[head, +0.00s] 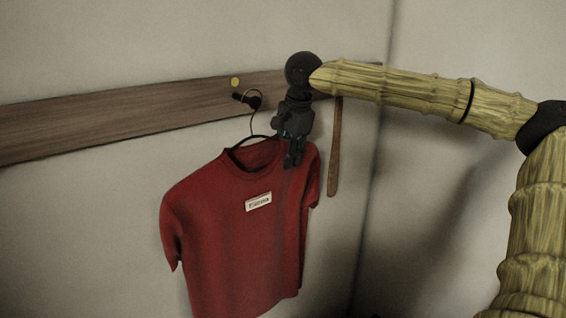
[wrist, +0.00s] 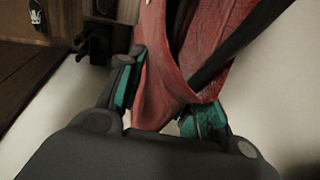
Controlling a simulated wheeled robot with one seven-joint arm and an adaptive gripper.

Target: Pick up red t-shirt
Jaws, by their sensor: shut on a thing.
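The red t-shirt (head: 245,235) hangs on a dark hanger (head: 252,138) from a black hook (head: 250,99) on a wooden wall rail, with a white label on its chest. My gripper (head: 294,158) is at the shirt's right shoulder and hides part of it. In the wrist view the red cloth (wrist: 165,85) lies between the two teal-padded fingers of my gripper (wrist: 160,112), which are shut on it. A dark bar, apparently the hanger, runs beside the cloth at the upper right.
The wooden rail (head: 120,117) runs along the wall. A wooden stick-like object (head: 335,150) hangs right of the shirt, close to my gripper. A yellow round knob (head: 235,82) sits on the rail. A wall corner is at the right.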

